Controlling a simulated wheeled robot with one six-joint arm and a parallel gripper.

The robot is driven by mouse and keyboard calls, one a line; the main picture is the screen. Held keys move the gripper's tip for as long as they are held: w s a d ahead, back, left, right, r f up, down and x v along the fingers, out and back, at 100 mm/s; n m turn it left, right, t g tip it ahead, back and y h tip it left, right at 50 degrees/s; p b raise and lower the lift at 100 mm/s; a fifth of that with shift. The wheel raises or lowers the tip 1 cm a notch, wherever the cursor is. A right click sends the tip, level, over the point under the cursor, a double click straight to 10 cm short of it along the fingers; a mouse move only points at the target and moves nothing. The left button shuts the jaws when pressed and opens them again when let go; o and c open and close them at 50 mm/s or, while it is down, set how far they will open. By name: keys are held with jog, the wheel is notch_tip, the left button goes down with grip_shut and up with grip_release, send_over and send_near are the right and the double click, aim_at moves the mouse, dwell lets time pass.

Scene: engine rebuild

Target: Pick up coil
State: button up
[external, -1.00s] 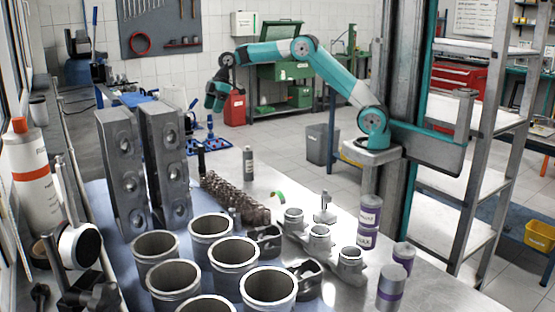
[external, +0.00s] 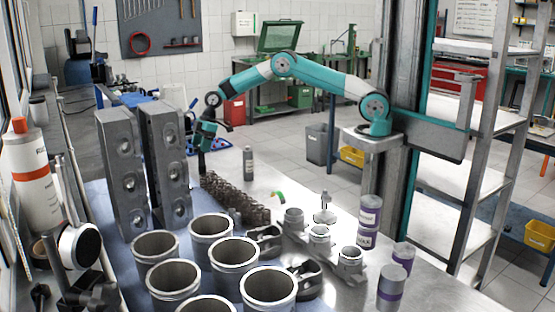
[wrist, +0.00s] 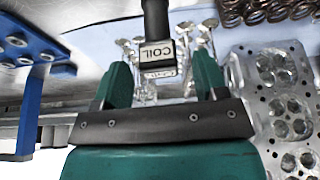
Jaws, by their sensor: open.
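The coil (wrist: 156,32) is a dark upright piece with a white label reading COIL in the wrist view. In the external view the coil (external: 201,163) stands at the far edge of the workbench, right of the grey heads. My gripper (wrist: 160,75) is open, with its two teal fingers apart. The coil appears between and beyond the fingertips, and nothing is held. In the external view my gripper (external: 203,146) is just above the coil and points down; its fingertips are too small to make out clearly.
Two tall grey cylinder heads (external: 122,170) stand left of the coil. A row of brown springs (external: 235,198) lies in front of it, and a grey bottle (external: 248,162) stands to its right. Shiny valves (wrist: 197,40) show behind the coil. A blue frame (wrist: 35,95) is at left.

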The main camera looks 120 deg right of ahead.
jog(key=shift+w+f, duration=0.2)
jog(key=shift+f, duration=0.35)
jog(key=c, duration=1.1)
jog(key=shift+r, duration=0.15)
